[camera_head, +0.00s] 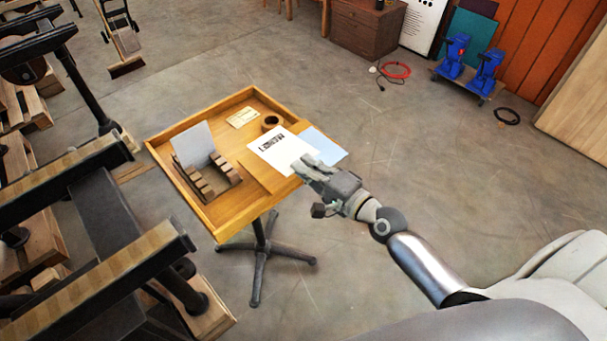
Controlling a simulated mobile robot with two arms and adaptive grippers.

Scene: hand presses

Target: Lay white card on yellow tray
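The yellow tray (169,132) is a shallow, raised-rim wooden top on a dark pedestal stand. The white card (270,143) carries black print and is over the tray's right part, with a darker patch like a shadow beside it. My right gripper (301,164) reaches in from the lower right, its fingertips at the card's near right edge. It appears shut on the card; the fingers hide the exact grip. Whether the card touches the tray is hard to tell. My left gripper is out of view.
On the tray are a wooden rack (214,180) with a grey card (194,145), a tape roll (270,122) and a small cream card (243,117). A pale blue sheet (328,148) lies right of the white card.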

